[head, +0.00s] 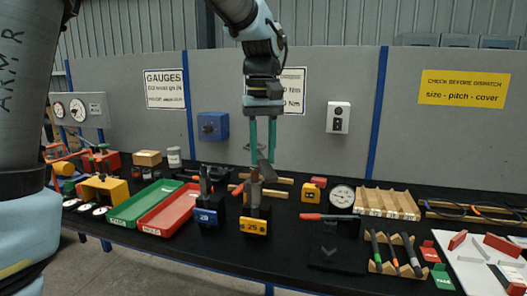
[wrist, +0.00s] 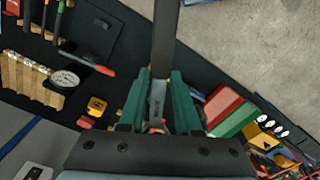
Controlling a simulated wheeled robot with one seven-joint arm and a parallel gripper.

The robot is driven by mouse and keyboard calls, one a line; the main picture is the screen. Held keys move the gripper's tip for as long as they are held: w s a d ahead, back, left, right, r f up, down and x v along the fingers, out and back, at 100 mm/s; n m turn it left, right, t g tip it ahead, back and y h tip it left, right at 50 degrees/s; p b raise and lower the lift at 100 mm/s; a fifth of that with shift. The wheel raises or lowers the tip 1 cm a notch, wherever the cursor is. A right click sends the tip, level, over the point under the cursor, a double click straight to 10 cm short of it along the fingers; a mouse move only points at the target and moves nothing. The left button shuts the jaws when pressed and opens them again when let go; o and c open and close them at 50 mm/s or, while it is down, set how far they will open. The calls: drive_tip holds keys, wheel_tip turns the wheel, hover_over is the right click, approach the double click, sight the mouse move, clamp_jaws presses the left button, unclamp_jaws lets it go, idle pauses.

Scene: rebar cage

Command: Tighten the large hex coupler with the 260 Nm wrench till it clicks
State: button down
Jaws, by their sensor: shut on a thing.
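My gripper (head: 262,142) hangs over the middle of the bench with its teal fingers pointing down. In the wrist view my gripper (wrist: 160,105) is shut on a grey, lettered metal tool (wrist: 157,98), which looks like a wrench. A long dark shaft runs from it towards the top of that view. The tool's grey part (head: 264,168) shows below the fingertips in the head view. Just below stand a yellow-labelled "25" block (head: 254,226) and a blue-labelled "20" block (head: 207,217), each with upright parts. I cannot tell the large hex coupler apart, nor whether the tool touches anything.
Green (head: 140,203) and red (head: 172,208) trays lie left. A red-handled tool (head: 325,217) lies right, near a round dial gauge (head: 342,196) and a slatted wooden rack (head: 386,203). A grey partition (head: 430,140) stands behind the bench. Floor shows beyond the front edge.

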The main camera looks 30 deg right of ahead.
drive_tip(key=shift+r, duration=0.1)
idle(0.3)
wheel_tip(320, 180, down, 6)
drive_tip(key=b, duration=0.2)
drive_tip(key=shift+b, duration=0.35)
wheel_tip(320, 180, down, 6)
drive_tip(key=b, duration=0.2)
drive_tip(key=shift+f+b, duration=0.2)
drive_tip(key=shift+b, duration=0.15)
idle(3.3)
drive_tip(key=shift+a, duration=0.15)
drive_tip(key=w+a+m+p, duration=0.4)
drive_tip(key=w+a+m, duration=0.3)
drive_tip(key=m, duration=0.3)
drive_tip(key=shift+w+a, duration=0.15)
drive_tip(key=shift+a, duration=0.2)
idle(2.5)
